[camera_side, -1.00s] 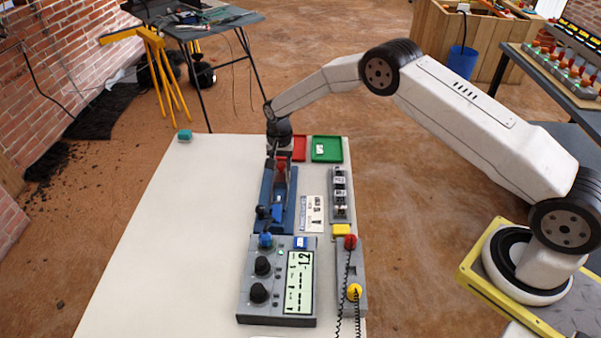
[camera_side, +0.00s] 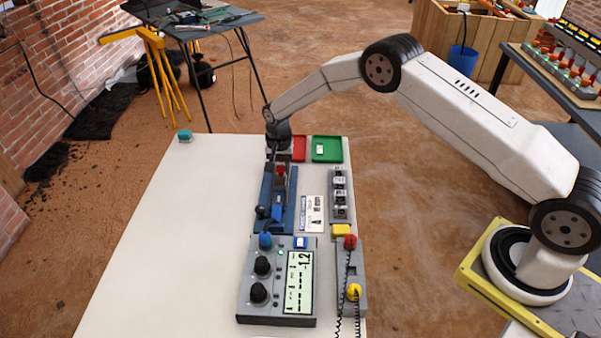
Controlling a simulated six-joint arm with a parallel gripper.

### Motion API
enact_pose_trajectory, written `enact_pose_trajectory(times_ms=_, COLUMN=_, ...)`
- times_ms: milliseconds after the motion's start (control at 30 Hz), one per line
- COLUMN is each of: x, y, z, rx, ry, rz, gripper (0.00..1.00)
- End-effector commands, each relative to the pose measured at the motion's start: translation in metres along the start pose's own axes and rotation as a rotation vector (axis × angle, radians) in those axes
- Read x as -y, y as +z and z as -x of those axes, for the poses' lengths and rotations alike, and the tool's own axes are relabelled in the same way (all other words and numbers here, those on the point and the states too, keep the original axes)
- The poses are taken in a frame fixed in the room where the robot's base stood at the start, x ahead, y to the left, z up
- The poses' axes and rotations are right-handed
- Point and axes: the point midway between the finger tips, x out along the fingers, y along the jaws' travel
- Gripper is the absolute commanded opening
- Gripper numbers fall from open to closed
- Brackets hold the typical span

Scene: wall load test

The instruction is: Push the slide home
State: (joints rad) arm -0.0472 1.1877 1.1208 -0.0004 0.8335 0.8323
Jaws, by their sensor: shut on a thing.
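The blue slide fixture (camera_side: 265,190) lies on the white table, behind the grey meter box. A dark slide piece with a red part (camera_side: 281,170) shows in its upper half, and a blue block (camera_side: 277,212) shows near its front end. My gripper (camera_side: 272,158) points down at the fixture's far end, at the left of the red part. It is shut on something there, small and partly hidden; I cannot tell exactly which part. The slide's exact position in its track is too small to tell.
The grey meter box (camera_side: 262,312) with knobs and a display stands in front. A grey strip of blocks (camera_side: 340,195), a printed card (camera_side: 312,213), a green tray (camera_side: 327,149) and a red tray (camera_side: 299,147) are at the right.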

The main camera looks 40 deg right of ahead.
Motion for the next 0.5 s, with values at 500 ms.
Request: enact_pose_trajectory(times_ms=500, x=0.0007, y=0.0114, z=0.0004, rx=-0.001, ry=-0.002, rz=0.0, gripper=0.0)
